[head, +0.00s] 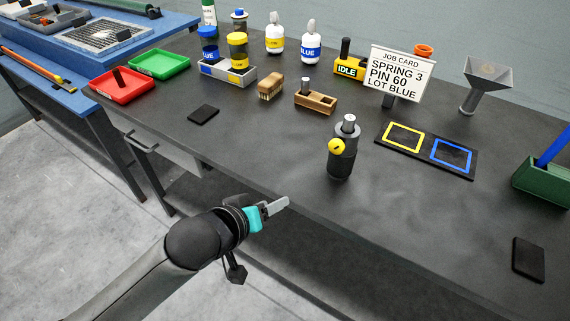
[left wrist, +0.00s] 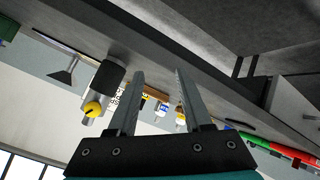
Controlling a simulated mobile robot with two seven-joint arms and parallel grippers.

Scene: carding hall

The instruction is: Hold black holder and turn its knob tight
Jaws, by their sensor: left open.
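The black holder (head: 342,160) stands upright near the front edge of the dark bench, with a grey metal top and a round yellow knob (head: 336,146) on its side. In the left wrist view the holder (left wrist: 107,78) and its yellow knob (left wrist: 93,109) show at the left, outside the jaws. My left gripper (head: 275,206) is in front of the bench edge, to the left of the holder and apart from it. In the left wrist view its two fingers (left wrist: 158,95) are spread with nothing between them. My right gripper is in neither view.
Behind the holder lie a wooden block (head: 316,103), a brush (head: 270,88) and a job card sign (head: 400,72). A black mat with yellow and blue squares (head: 425,153) lies to its right. A green box (head: 543,183) is at far right. The bench just left of the holder is clear.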

